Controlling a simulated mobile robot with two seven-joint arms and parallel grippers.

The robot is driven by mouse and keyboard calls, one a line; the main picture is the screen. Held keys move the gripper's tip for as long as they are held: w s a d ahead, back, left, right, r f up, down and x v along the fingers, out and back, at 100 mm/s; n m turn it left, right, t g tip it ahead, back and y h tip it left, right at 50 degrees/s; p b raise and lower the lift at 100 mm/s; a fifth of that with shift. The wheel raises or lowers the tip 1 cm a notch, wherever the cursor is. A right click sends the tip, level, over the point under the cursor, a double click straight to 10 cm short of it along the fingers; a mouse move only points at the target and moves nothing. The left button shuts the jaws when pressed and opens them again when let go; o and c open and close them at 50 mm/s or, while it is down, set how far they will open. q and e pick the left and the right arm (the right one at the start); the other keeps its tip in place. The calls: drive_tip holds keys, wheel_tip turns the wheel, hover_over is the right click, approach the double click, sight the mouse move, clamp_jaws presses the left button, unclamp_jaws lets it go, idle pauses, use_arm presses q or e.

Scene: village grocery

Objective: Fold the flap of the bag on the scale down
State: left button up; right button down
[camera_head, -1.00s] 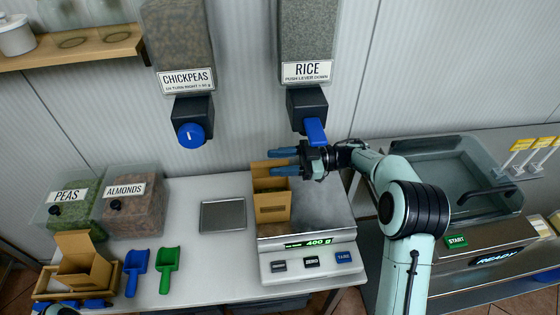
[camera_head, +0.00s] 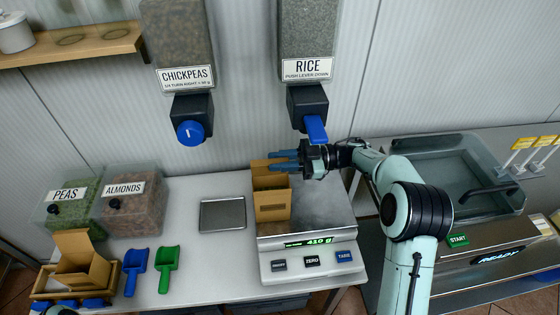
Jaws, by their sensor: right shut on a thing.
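The brown paper bag (camera_head: 272,206) stands upright on the left part of the scale (camera_head: 325,225). Its flap (camera_head: 260,167) stands up at the back of the bag's top. My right gripper (camera_head: 284,160) reaches in from the right at the flap, its blue fingers pointing left and shut on the flap. The scale's green display (camera_head: 319,241) reads 410 g. My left gripper (camera_head: 66,306) shows only as blue tips at the bottom left edge, by another open box, so its opening is unclear.
A rice dispenser (camera_head: 307,100) with a blue lever hangs just above my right gripper. An open brown box (camera_head: 85,262) stands in a wooden tray at lower left, beside a blue scoop (camera_head: 135,264) and a green scoop (camera_head: 167,262). A grey plate (camera_head: 222,214) lies left of the scale.

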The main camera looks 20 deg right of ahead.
sight(282, 175)
use_arm(q)
wheel_tip(282, 175, down, 9)
drive_tip(key=s+b, duration=0.1)
drive_tip(key=b, duration=0.7)
drive_tip(key=shift+r+b, duration=0.15)
drive_tip(key=shift+b, duration=0.25)
use_arm(e)
drive_tip(key=shift+s+a+f+n, duration=0.2)
drive_tip(key=shift+s+n, duration=0.3)
drive_tip(key=shift+n, duration=0.6)
drive_tip(key=shift+s+a+f+n, duration=0.1)
drive_tip(key=shift+s+f+n, duration=0.35)
drive_tip(key=shift+n, duration=0.65)
drive_tip(key=shift+s+a+f+n, duration=0.15)
drive_tip(key=shift+s+n, duration=0.45)
drive_tip(key=shift+n, duration=0.5)
use_arm(q)
drive_tip(key=shift+s, duration=0.1)
use_arm(e)
drive_tip(key=c, duration=1.1)
unclamp_jaws()
